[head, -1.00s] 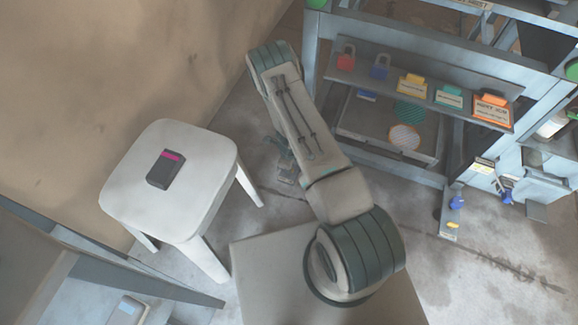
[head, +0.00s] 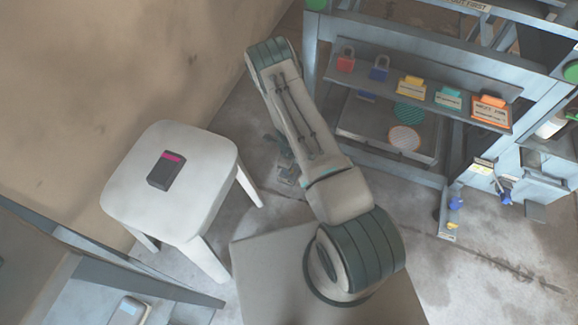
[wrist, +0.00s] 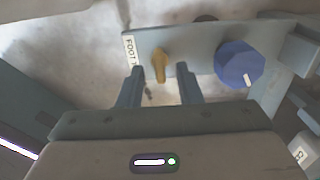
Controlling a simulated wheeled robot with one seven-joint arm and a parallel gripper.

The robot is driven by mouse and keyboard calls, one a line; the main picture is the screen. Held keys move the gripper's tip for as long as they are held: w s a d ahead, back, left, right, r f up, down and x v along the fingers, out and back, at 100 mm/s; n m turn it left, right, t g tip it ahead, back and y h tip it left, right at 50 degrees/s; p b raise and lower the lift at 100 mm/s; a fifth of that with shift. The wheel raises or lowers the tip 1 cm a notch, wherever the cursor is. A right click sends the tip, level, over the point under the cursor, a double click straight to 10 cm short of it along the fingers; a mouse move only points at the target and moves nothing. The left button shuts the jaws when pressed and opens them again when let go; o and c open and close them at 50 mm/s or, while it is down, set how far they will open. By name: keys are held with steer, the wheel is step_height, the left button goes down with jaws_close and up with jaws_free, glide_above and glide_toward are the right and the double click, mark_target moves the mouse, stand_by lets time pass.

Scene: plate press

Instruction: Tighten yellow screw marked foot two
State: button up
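In the wrist view a yellow screw (wrist: 160,65) with a winged head stands on a grey-blue plate (wrist: 195,45). A white label (wrist: 129,50) beside it reads "FOOT"; I cannot make out its number. My gripper (wrist: 160,88) is open, with one finger on each side of the screw's lower end; I see no clear contact. A large blue knob (wrist: 238,64) is on the same plate, right of the screw. In the head view my arm mostly hides the gripper. Another yellow piece (head: 452,225) shows on a bracket at the right.
The blue-grey press frame (head: 400,170) fills the right, with a shelf holding padlocks and tags (head: 435,95). A blue knob (head: 456,203) sits near its right bracket. A white stool (head: 200,210) bearing a dark device (head: 165,170) stands left of my arm.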

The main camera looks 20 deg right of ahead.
step_height(320, 180, up, 12)
steer(key=p, duration=0.4)
steer(key=shift+r, duration=0.2)
steer(key=a+r+n+y+p, duration=0.15)
steer(key=r+n+p, duration=0.25)
steer(key=r, duration=0.9)
steer(key=a+r+n+t+y+p, duration=0.1)
steer(key=a+r+n+p, duration=0.3)
steer(key=r, duration=1)
steer(key=r+n+y+p, duration=0.1)
steer(key=r+n+p, duration=0.3)
steer(key=r, duration=0.9)
steer(key=s+d+r+n+h+p, duration=0.1)
steer(key=s+r+n+p, duration=0.3)
steer(key=r, duration=0.7)
steer(key=s+d+r+n+t+h+p, duration=0.1)
steer(key=s+r+n+p, duration=0.3)
steer(key=s+r, duration=0.5)
steer(key=s+d+r+n+h+p, duration=0.1)
steer(key=s+d+r+n+p, duration=0.2)
steer(key=r, duration=1)
steer(key=s+n+p, duration=0.2)
steer(key=s+p, duration=0.2)
steer(key=shift+s+r+t, duration=0.15)
steer(key=shift+s+t, duration=0.05)
steer(key=shift+t, duration=0.2)
steer(key=shift+h, duration=0.25)
